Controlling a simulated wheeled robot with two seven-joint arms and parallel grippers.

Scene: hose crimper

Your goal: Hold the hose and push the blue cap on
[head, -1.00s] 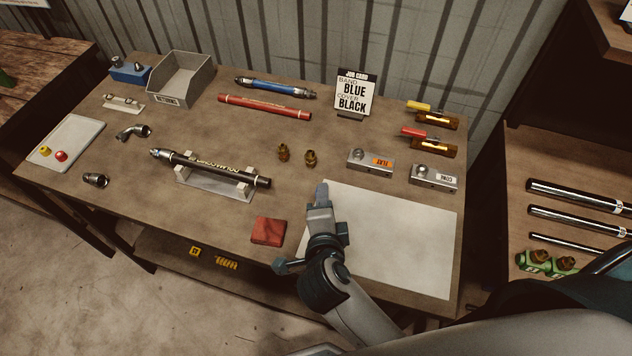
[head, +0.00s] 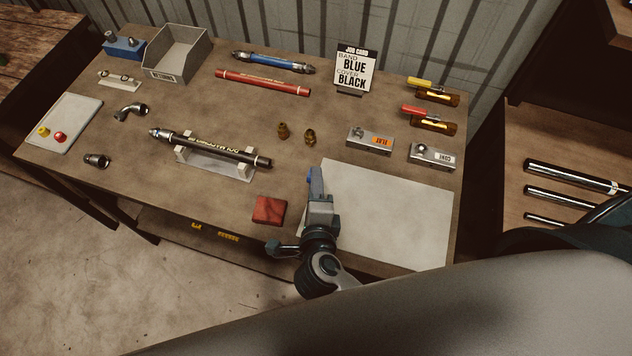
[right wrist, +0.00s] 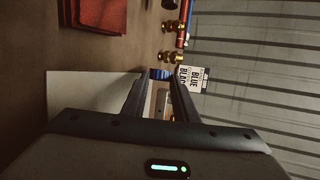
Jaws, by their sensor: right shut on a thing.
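The black hose (head: 232,154) lies in a pale cradle (head: 215,168) left of the table's middle. Its left end has a silver fitting and its right end points toward my right gripper. My right gripper (head: 315,183) is over the left edge of the white sheet, apart from the hose and to its right. It is shut on the small blue cap (head: 309,175). In the right wrist view the blue cap (right wrist: 160,73) shows between the fingertips, partly hidden by them. My left gripper is not in view.
Two brass fittings (head: 309,137) stand behind. A tray (head: 85,110) with yellow and red caps is at far left. The job card (head: 354,70) reads band blue, cover black. The white sheet (head: 390,215) is clear.

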